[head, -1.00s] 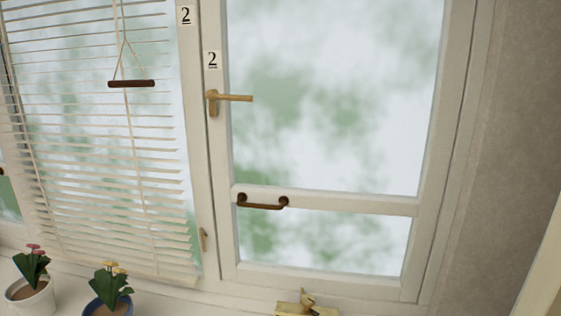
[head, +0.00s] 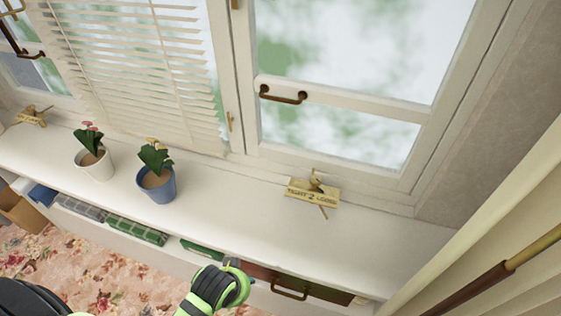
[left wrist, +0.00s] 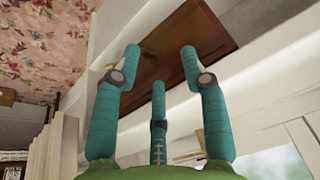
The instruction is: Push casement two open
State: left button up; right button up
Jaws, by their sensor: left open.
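Casement two (head: 420,112) is the white-framed window at the right in the head view. It looks flush in its frame. A brown pull handle (head: 283,96) sits on its crossbar. Only the bottom of its lever plate (head: 235,4) shows at the top edge. A wooden fastener marked "tight 2 loose" (head: 313,192) is on the sill below. My left gripper (head: 240,268) is low, in front of the sill and below the casement, apart from it. In the left wrist view its teal fingers (left wrist: 160,65) are spread and empty. My right gripper is out of view.
The white sill (head: 230,192) holds a white flowerpot (head: 95,164) and a blue flowerpot (head: 157,186). A brown drawer front (head: 325,291) is under the sill, near my left gripper, and shows in the left wrist view (left wrist: 165,45). Blinds (head: 150,75) hang left. A curtain (head: 470,260) is right.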

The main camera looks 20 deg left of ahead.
pick_arm(q)
jog(key=w+d+r+m+t, duration=0.2)
jog(key=w+d+r+m, duration=0.1)
jog(key=w+r, duration=0.55)
jog(key=m+t+y+p, duration=0.3)
jog(key=m+t+y, duration=0.3)
jog(key=m+t, duration=0.25)
send_near(279, 98)
jog(key=w+a+f, duration=0.2)
jog(key=w, duration=0.1)
jog(key=shift+t, duration=0.45)
jog(key=p+x, duration=0.1)
jog(key=x, duration=0.2)
jog(key=p+x, duration=0.1)
jog(key=x, duration=0.2)
jog(key=shift+w+d+f, duration=0.15)
jog(key=shift+w+f, duration=0.05)
jog(key=shift+w, duration=0.1)
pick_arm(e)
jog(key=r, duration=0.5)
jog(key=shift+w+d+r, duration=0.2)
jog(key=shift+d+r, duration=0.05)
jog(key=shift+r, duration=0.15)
pick_arm(q)
grip_shut()
